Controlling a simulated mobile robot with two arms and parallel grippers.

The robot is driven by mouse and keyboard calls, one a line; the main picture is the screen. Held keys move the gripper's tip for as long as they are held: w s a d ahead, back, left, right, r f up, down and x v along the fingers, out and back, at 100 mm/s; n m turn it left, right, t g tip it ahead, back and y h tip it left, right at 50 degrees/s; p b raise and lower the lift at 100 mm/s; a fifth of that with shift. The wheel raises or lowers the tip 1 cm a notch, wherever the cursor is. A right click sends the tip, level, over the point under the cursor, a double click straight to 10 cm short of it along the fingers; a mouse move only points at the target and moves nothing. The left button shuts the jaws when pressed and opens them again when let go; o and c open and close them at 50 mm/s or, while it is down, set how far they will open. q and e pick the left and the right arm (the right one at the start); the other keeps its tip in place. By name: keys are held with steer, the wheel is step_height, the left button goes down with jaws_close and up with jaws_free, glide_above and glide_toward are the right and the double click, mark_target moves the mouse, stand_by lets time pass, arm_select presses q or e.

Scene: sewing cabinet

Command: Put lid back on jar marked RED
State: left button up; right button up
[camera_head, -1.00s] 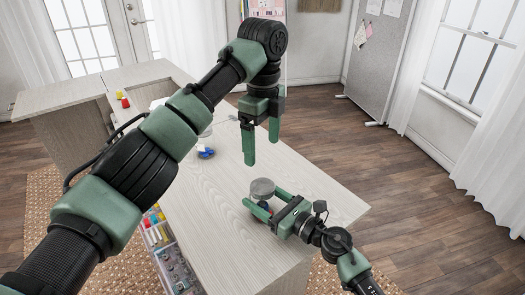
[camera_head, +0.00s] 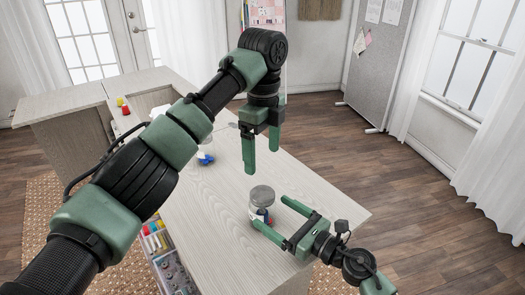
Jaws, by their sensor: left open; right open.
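A jar (camera_head: 258,214) stands upright on the table (camera_head: 200,215), with red and blue contents partly visible. A grey round lid (camera_head: 262,195) sits on its top; any marking is too small to read. My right gripper (camera_head: 268,211) is open just right of the jar, its two fingers pointing left toward it and apart from each other. My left gripper (camera_head: 261,172) is open and empty, pointing down above the table behind the jar.
An open drawer (camera_head: 165,255) with colourful items is at the table's left side. The table's right part is clear. A grey board (camera_head: 378,70) stands behind.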

steer(key=shift+v, duration=1.05)
steer(key=shift+s+d, duration=0.1)
steer(key=shift+s, duration=0.05)
